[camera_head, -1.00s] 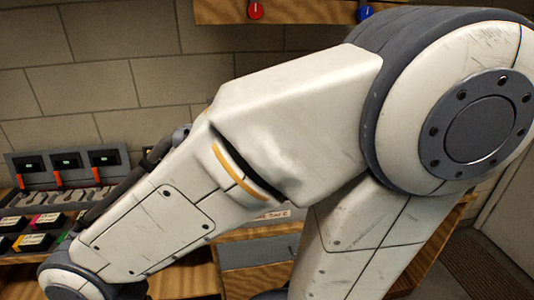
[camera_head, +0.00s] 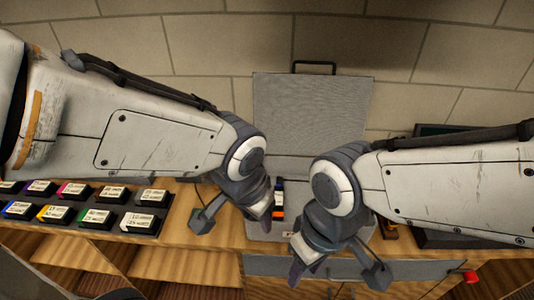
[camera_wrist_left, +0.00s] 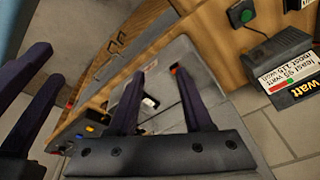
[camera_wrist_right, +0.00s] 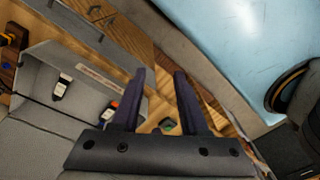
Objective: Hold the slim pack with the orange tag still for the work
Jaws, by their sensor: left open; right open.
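A slim dark pack with an orange tag (camera_head: 278,198) lies in the open grey case, between my two grippers. In the right wrist view, a pack with an orange end (camera_wrist_right: 114,107) shows just left of the fingers, partly hidden by them. A small orange-red end (camera_wrist_left: 174,71) shows near the fingers in the left wrist view. My left gripper (camera_head: 263,211) is open and empty at the case's left side. My right gripper (camera_head: 297,268) is open and empty at its front right. Neither touches the pack as far as I can see.
The case's lid (camera_head: 312,112) stands raised against the wall. Another pack with a white label (camera_wrist_right: 62,88) is in the case. Several packs with coloured tags stand in a tray (camera_head: 128,229) on the left. A red knob (camera_head: 471,277) is at the right.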

